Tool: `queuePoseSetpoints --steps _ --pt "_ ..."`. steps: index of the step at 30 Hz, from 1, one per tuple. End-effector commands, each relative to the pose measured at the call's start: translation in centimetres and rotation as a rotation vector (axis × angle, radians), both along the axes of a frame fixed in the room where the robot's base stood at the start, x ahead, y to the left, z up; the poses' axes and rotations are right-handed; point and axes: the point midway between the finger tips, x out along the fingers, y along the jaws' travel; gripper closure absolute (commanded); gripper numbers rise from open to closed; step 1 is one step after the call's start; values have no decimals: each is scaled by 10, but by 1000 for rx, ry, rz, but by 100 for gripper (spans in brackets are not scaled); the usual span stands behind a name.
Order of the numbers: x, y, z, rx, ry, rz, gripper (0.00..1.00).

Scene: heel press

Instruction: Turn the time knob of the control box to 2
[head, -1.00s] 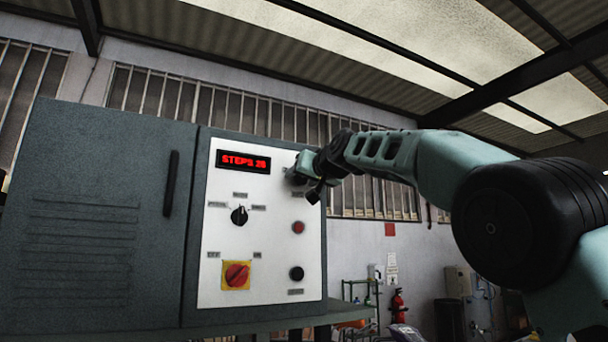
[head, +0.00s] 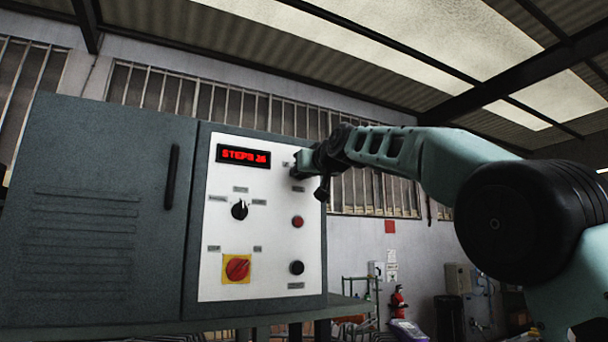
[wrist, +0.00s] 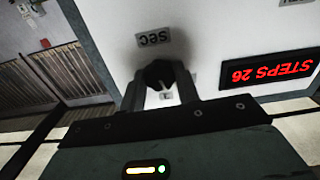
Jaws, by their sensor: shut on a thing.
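The control box (head: 205,285) has a white front panel with a red display (head: 243,155) reading STEPS 26, also visible upside down in the wrist view (wrist: 272,72). The dark time knob (wrist: 160,73) sits below the SEC label (wrist: 154,37) in the wrist view. My gripper (wrist: 161,84) is shut on this knob, one finger on each side. A small label, apparently 1, shows between the fingers. In the head view my gripper (head: 303,164) is at the panel's upper right and hides the knob. The knob's pointer is not clear.
A cabinet door with a handle (head: 171,177) is at left. Free room lies right of the box.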

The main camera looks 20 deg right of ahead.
Motion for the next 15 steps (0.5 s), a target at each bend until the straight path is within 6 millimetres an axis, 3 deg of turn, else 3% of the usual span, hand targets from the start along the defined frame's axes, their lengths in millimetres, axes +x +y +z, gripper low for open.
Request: queuePoseSetpoints --steps 15 --pt "0 0 1 -430 -89 0 91"
